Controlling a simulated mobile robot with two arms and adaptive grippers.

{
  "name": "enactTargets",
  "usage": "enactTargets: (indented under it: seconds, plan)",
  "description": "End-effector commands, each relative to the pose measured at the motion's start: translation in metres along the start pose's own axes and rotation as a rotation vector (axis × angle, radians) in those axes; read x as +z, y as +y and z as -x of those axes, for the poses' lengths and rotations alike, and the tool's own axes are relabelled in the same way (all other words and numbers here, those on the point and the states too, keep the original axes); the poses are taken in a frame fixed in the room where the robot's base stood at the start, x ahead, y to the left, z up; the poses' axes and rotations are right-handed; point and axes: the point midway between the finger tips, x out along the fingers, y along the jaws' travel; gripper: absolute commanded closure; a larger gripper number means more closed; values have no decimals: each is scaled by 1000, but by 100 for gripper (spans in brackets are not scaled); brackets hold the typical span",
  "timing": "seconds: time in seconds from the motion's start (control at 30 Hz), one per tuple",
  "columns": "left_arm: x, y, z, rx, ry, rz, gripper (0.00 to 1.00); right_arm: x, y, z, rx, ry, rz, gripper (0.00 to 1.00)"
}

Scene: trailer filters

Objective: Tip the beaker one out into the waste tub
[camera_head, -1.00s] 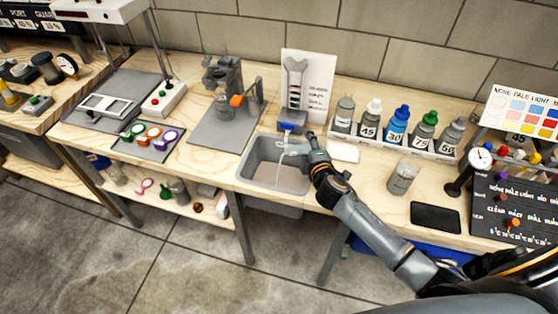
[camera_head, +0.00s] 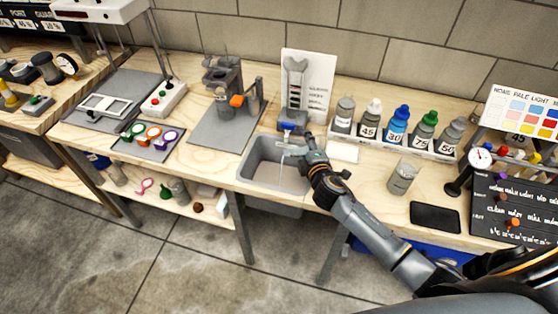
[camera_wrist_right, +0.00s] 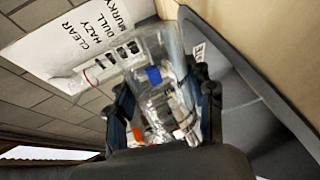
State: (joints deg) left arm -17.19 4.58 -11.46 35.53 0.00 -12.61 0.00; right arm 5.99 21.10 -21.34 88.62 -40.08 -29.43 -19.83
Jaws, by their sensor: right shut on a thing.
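My right gripper (camera_head: 300,150) is shut on a clear beaker (camera_wrist_right: 160,95), over the back right part of the grey waste tub (camera_head: 248,172). In the right wrist view the beaker sits between the two dark fingers (camera_wrist_right: 160,112). In the head view the beaker is small and partly hidden by the gripper, so its exact tilt and contents are hard to tell. The tub's grey wall also shows at the right of the wrist view (camera_wrist_right: 265,130). My left gripper is not in view.
A grey stand with a blue part (camera_head: 294,90) and a word card (camera_head: 320,80) stand behind the tub. A rack of labelled bottles (camera_head: 397,128) is to the right.

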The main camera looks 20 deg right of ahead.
Motion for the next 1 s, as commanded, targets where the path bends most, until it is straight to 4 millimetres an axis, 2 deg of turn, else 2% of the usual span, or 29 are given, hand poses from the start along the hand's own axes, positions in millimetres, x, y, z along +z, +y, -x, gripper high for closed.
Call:
enactTargets:
  seconds: [1.0]
  plan:
    - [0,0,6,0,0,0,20,-3,3,1,-1,-27,93,91]
